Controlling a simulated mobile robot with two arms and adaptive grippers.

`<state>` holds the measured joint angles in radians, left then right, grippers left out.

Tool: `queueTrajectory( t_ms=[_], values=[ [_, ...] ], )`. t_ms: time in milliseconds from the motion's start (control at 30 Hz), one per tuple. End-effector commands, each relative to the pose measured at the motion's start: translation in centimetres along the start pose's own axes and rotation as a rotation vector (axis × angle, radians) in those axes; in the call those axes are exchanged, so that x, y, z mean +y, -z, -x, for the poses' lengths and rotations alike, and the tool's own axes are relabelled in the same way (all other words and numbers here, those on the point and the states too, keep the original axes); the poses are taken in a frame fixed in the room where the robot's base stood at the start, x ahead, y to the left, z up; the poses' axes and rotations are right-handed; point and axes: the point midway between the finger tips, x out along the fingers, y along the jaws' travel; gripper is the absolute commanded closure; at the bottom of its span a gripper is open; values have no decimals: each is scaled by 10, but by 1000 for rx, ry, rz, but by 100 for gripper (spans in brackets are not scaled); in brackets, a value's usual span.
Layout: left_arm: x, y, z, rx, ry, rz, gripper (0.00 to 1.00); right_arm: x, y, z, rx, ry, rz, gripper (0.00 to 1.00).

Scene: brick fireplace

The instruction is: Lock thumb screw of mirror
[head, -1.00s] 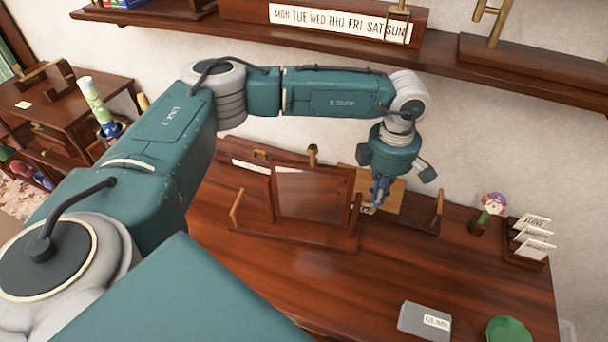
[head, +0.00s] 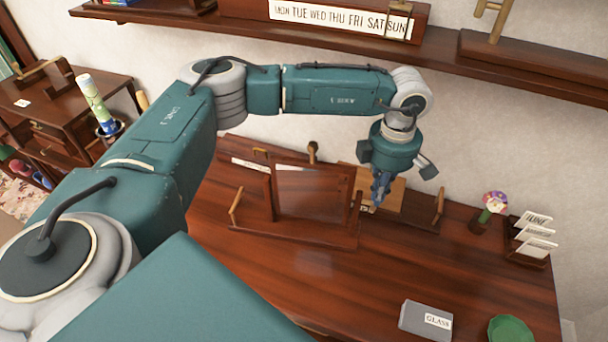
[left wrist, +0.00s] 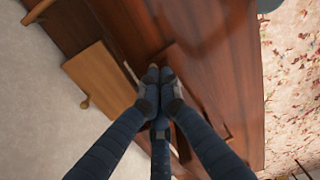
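The mirror (head: 312,192) is a framed reflective panel in a dark wooden stand on the desk, left of my left gripper in the head view. My left gripper (head: 379,197) points down just right of the mirror's right post. In the left wrist view its fingertips (left wrist: 159,74) are together over the wooden parts, so it looks shut. I cannot make out the thumb screw, and the fingers hide whatever lies directly under them. I cannot tell whether they touch anything. My right gripper is not in view.
A light wooden board (head: 393,184) lies behind the gripper; it also shows in the left wrist view (left wrist: 104,78). A flower (head: 493,203), a card rack (head: 530,240), a grey GLASS box (head: 426,321) and a green dish (head: 510,330) stand right. The desk front is clear.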

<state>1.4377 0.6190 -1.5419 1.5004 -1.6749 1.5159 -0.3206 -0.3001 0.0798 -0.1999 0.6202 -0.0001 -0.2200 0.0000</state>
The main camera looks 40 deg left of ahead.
Motion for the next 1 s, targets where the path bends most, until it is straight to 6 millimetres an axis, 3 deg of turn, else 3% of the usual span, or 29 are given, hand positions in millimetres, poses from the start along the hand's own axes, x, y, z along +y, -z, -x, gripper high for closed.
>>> queueTrajectory(
  t_ms=[800,1000],
  values=[
    [0,0,66,-1,-1,1,100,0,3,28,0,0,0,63],
    [0,0,69,-1,-1,1,100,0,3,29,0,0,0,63]
  ],
)
